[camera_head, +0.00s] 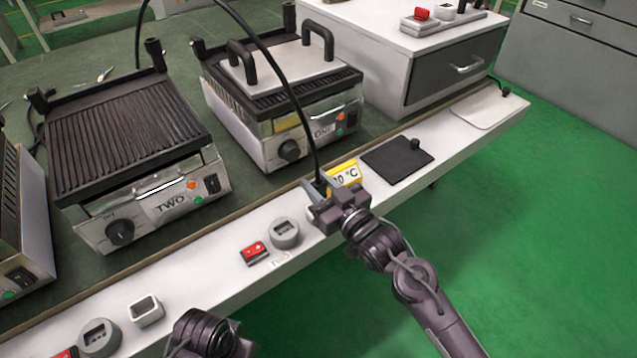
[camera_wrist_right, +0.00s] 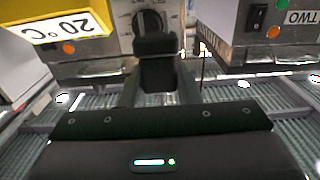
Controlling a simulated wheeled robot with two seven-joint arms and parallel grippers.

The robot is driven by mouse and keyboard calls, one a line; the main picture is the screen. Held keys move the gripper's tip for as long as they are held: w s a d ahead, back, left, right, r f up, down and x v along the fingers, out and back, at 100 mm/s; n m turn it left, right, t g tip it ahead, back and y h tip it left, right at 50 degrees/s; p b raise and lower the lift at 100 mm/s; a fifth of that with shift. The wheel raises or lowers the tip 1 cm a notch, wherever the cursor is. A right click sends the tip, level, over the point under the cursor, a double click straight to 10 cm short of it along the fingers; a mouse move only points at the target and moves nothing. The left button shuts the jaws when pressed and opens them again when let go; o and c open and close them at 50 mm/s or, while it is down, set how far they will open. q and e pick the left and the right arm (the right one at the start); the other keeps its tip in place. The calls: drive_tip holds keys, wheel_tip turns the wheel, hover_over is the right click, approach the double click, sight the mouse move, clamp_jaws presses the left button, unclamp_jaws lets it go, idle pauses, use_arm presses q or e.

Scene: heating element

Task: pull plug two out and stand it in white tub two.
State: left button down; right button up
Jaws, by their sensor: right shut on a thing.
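My right gripper (camera_head: 318,187) is shut on a dark plug (camera_wrist_right: 155,62), whose black cable (camera_head: 296,105) rises and arches back over the grills. The plug is over the white front ledge, beside the yellow temperature sign; its lower end is hidden in the head view. A grey round socket (camera_head: 285,232) sits left of the gripper, empty, by a small label I cannot read. A white square tub (camera_head: 146,311) stands farther left on the ledge. Any tub under the gripper is hidden. My left gripper is not seen; only a dark arm joint shows at the bottom.
Grill TWO (camera_head: 130,150) and grill ONE (camera_head: 285,100) stand behind the ledge (camera_head: 215,275). A red switch (camera_head: 254,252) lies beside the socket. The yellow sign (camera_head: 345,177) is close right of the gripper, then a black pad (camera_head: 396,158). Another socket (camera_head: 98,338) is at lower left.

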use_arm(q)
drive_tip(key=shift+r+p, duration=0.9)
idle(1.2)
